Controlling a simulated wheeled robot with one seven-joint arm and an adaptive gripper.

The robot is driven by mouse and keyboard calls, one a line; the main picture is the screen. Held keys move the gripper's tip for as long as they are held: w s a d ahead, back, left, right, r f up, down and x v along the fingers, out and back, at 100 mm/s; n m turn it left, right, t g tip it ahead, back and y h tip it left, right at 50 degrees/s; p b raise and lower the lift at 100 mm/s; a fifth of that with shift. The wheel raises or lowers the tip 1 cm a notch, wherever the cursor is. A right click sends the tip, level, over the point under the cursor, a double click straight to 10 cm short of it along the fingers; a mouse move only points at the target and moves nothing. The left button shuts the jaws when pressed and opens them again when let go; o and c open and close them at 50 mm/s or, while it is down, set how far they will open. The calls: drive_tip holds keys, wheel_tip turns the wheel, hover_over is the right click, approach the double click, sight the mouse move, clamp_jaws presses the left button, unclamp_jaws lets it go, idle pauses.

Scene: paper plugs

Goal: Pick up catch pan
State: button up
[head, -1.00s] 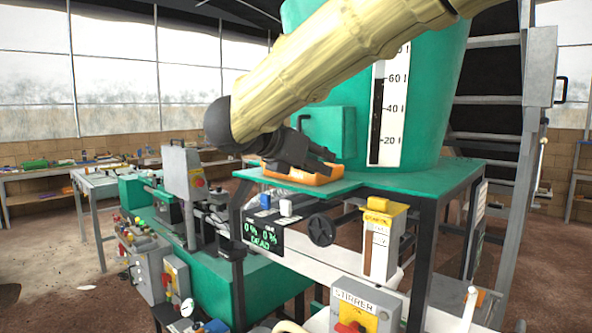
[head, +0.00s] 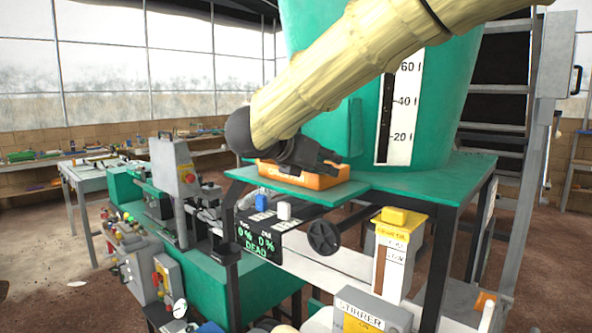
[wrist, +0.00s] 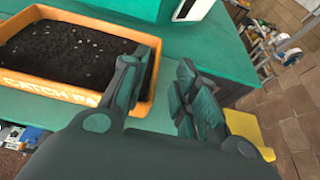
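The catch pan (head: 310,179) is an orange tray on a green shelf in front of the large green tank. In the wrist view, the catch pan (wrist: 60,86) holds dark, soil-like material with pale specks, and its lettered front wall faces me. My gripper (wrist: 165,66) is open, with a clear gap between its fingers. One finger overlaps the pan's right end; the other is outside, over the green shelf. I cannot tell whether a finger touches the pan. In the head view, my gripper (head: 332,160) is low over the pan and hides part of it.
The green tank (head: 450,90) rises close behind the pan. Below the shelf are a black handwheel (head: 323,237), a display panel (head: 258,243) and a yellow-topped box (head: 398,255). Steps stand at the right. Free green shelf surface (head: 440,172) lies right of the pan.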

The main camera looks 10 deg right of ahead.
drive_tip(key=shift+w+d+r+p, duration=0.15)
drive_tip(key=shift+d+p, duration=0.2)
drive_tip(key=shift+p, duration=0.3)
drive_tip(key=p+x, duration=0.2)
drive_tip(key=x, duration=0.1)
drive_tip(key=shift+w+f, duration=0.25)
drive_tip(key=shift+w, duration=0.05)
drive_tip(key=shift+w+d+f, duration=0.15)
drive_tip(key=shift+d+f, duration=0.05)
drive_tip(key=shift+d, duration=0.1)
clamp_jaws()
